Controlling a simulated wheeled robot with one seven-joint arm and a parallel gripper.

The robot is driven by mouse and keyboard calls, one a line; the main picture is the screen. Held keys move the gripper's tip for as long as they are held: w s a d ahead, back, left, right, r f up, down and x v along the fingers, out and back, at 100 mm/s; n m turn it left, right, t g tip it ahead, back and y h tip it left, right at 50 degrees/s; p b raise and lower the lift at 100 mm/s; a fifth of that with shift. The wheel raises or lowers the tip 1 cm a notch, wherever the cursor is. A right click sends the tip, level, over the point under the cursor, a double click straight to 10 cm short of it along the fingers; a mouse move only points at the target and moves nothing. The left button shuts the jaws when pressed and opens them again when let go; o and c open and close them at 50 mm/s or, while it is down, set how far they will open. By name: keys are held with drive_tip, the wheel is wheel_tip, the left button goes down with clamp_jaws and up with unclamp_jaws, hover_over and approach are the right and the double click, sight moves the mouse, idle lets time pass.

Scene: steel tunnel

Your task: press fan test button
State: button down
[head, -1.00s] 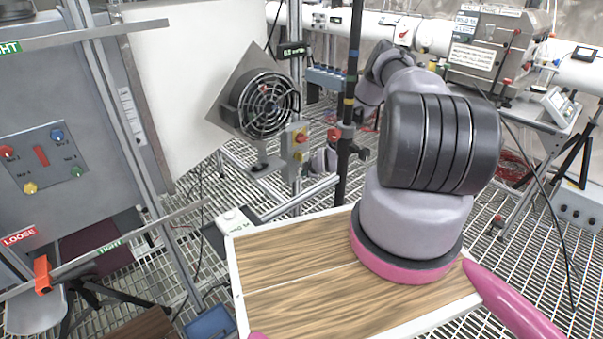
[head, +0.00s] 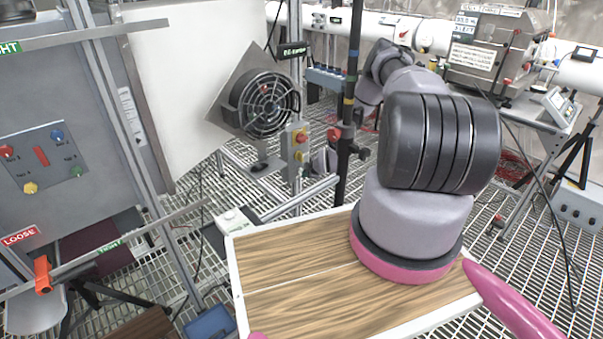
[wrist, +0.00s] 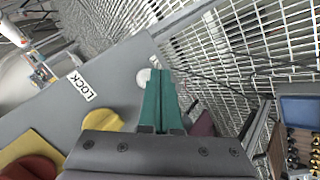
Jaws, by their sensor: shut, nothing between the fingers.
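The fan (head: 265,103), black with a wire guard on a grey square plate, stands at centre left in the head view. Right of it, a grey control box (head: 297,143) on a post carries a red knob on a yellow plate and a yellow button. In the wrist view, a grey box face (wrist: 60,125) shows a yellow knob (wrist: 102,120), a "LOCK" label and a small pale round button (wrist: 143,77). My gripper (wrist: 160,75) has green fingers shut and empty, their tips beside the pale button. Contact cannot be told. No label names the fan test button legibly.
A black pole (head: 350,90) stands right of the control box. A grey cabinet panel (head: 42,158) with coloured buttons is at left. A wood-topped tray (head: 290,265) lies in front. In the wrist view, grating (wrist: 240,50) lies beyond the box and a blue bin (wrist: 300,110) at right.

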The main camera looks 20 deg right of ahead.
drive_tip(key=shift+s+d, duration=0.1)
drive_tip(key=shift+s, duration=0.1)
drive_tip(key=s+d, duration=0.2)
drive_tip(key=s, duration=0.3)
drive_tip(key=shift+s+d, duration=0.15)
drive_tip(key=shift+s, duration=0.15)
idle(0.8)
